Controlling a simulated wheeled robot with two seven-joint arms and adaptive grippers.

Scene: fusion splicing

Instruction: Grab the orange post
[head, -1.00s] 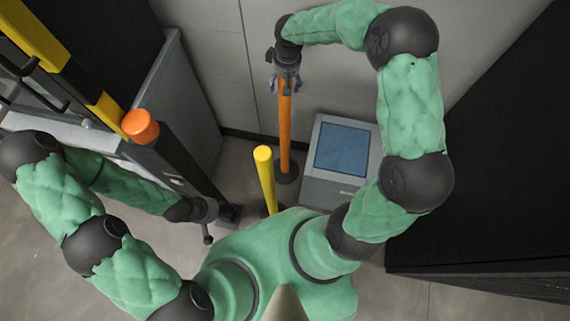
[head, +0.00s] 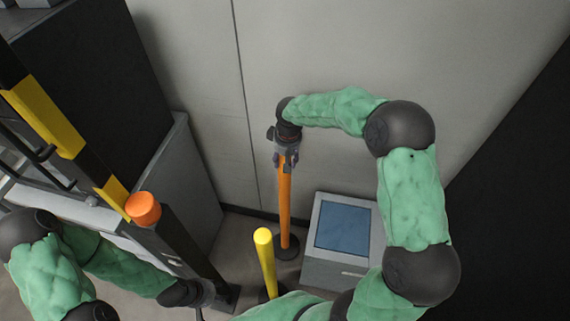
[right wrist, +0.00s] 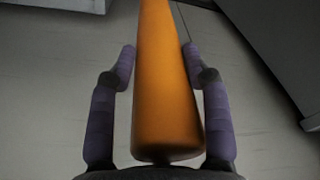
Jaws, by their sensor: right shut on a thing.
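The orange post (head: 284,212) stands upright on a dark round base in front of the grey wall in the head view. My right gripper (head: 287,160) is at the top of the post, with its fingers on either side of it. In the right wrist view the post (right wrist: 167,95) fills the space between the two purple fingers of the right gripper (right wrist: 160,62), which is shut on it. My left gripper (head: 203,300) is low at the left, near the bottom edge of the head view, and its fingers are hardly visible.
A yellow post (head: 266,262) stands just in front of the orange post. A grey box with a blue top (head: 343,228) is to the right. A dark upright with an orange cap (head: 143,208) and yellow bands stands at the left. A dark panel fills the right side.

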